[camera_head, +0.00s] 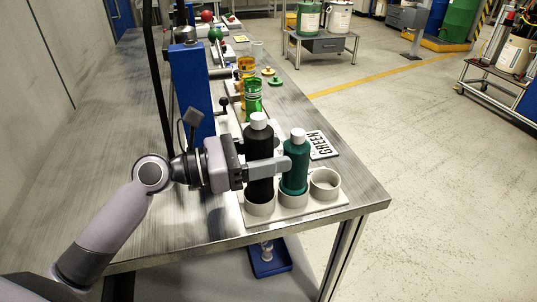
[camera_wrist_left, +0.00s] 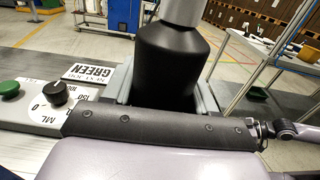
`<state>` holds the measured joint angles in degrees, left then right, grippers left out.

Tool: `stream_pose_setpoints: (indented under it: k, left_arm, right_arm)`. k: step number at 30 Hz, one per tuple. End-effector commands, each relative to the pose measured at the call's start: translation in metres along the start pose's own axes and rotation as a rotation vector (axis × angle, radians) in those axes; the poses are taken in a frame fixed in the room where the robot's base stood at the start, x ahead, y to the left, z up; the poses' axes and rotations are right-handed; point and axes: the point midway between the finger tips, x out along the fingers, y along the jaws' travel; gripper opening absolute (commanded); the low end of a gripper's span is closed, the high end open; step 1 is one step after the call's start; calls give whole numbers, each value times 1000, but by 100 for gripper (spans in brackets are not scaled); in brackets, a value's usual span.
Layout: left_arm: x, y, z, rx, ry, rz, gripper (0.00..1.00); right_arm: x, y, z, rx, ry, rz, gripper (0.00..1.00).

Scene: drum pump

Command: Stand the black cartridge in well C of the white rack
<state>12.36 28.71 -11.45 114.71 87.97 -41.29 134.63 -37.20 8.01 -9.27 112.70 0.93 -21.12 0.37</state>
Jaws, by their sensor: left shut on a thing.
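The black cartridge (camera_head: 258,140), with a white cap, is upright in the grip of my left gripper (camera_head: 270,168). It also shows in the wrist view (camera_wrist_left: 170,65) between the fingers. Its lower end is at the leftmost well (camera_head: 260,207) of the white rack (camera_head: 315,207); how deep it sits is hidden by the rim. A green cartridge (camera_head: 296,165) with a white cap stands in the middle well (camera_head: 293,198). The rightmost well (camera_head: 325,184) is empty. Well letters are not readable. My right gripper is not in view.
A blue column (camera_head: 193,90) stands behind my left wrist. A sign reading GREEN (camera_head: 319,144) lies behind the rack. Green (camera_head: 253,97) and amber (camera_head: 246,70) vessels stand farther back. The bench edge is close to the rack's right; bare bench lies at left.

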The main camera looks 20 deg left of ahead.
Motion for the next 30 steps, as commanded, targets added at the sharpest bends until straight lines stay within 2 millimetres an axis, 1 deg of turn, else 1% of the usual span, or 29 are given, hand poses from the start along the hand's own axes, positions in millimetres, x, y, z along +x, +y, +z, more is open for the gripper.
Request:
stream_pose_setpoints:
  k: [3,7,8,9,10,18,21,23,26,30]
  left_arm:
    - [0,0,2,1,-3,0,9]
    - [0,0,-2,-1,-2,1,9]
    - [0,0,-3,-2,0,0,60]
    - [0,0,-3,-1,0,0,73]
    - [0,0,-3,-1,0,0,82]
    - [0,0,-2,0,0,0,82]
    - [0,0,2,2,-1,0,82]
    - [-6,1,0,0,2,2,82]
    - [-21,1,-2,-1,3,3,82]
    - [-50,1,-3,-2,5,3,82]
  right_arm:
    - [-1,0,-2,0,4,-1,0]
    - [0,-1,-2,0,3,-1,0]
    - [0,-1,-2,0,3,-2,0]
    - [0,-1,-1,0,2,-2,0]
    - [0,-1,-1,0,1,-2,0]
    - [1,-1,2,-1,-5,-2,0]
    - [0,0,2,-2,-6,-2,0]
    - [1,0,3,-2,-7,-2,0]
    - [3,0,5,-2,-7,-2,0]
    - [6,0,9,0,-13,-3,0]
